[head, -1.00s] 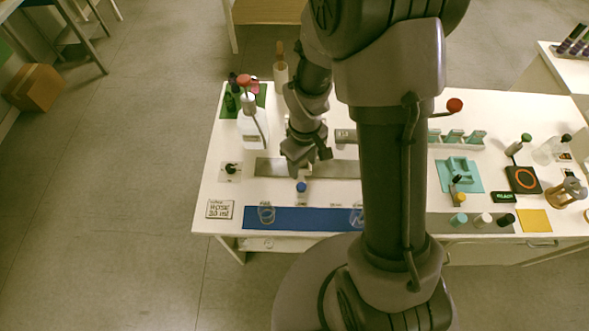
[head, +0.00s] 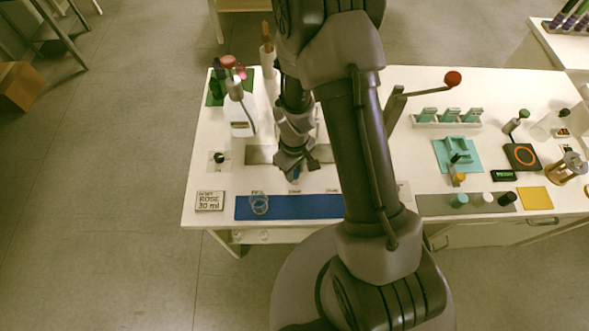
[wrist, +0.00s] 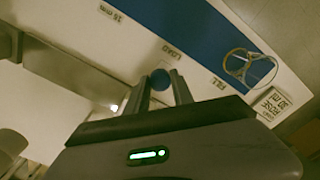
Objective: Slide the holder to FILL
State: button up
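A blue round knob (wrist: 160,79), which I take to be on the holder, sits by the LOAD label, just above the blue strip (head: 300,207). It shows only partly below my gripper (head: 294,168) in the head view; the holder's body is hidden. In the wrist view the fingertips of my gripper (wrist: 161,76) are on either side of the knob, with little gap. I cannot tell whether they press on it.
A ROSE 30 ml card (head: 209,201) lies left of the strip. A small black knob (head: 220,158) and a white bottle (head: 241,120) stand behind it. A grey plate (head: 262,154) lies behind the blue knob. My arm hides part of the table's middle.

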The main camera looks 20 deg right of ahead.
grip_shut()
dwell(1.1)
